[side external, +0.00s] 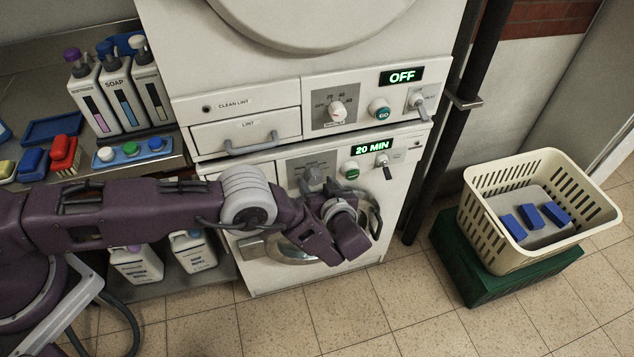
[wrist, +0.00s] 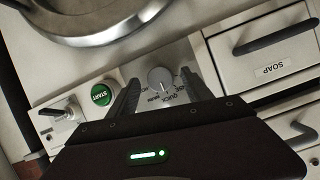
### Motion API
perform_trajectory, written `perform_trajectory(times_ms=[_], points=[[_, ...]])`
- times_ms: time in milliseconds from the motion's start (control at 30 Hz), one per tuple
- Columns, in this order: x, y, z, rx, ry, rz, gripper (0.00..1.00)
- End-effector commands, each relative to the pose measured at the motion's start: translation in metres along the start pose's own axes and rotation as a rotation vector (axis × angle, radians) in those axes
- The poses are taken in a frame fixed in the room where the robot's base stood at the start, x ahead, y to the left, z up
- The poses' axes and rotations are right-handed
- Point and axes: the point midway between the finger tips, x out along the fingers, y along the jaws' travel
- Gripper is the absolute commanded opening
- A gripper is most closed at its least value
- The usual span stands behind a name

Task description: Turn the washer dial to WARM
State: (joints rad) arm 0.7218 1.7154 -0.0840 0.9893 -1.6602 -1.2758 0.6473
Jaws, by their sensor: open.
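The washer dial (wrist: 161,78) is a round grey knob on a grey plate in the wrist view. In the side view the dial (side external: 314,176) shows just above my gripper (side external: 333,196), in front of the washer's lower panel. The washer display (side external: 370,150) reads 20 MIN.
The green START button (wrist: 102,94) and a toggle switch (wrist: 62,110) lie left of the dial in the wrist view; the soap drawer (wrist: 266,48) is right. The dryer dial (side external: 337,110) is above. A cream basket (side external: 490,215) with blue blocks stands right.

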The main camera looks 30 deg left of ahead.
Motion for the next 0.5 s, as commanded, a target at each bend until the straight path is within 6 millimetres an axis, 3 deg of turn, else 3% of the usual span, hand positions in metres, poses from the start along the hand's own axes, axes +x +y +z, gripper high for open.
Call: perform_trajectory(times_ms=[300, 500], points=[[0.0085, -0.0002, -0.0002, 0.002, 0.001, 0.000, 0.58], [0.0082, -0.0001, -0.0002, 0.002, 0.001, 0.000, 0.21]])
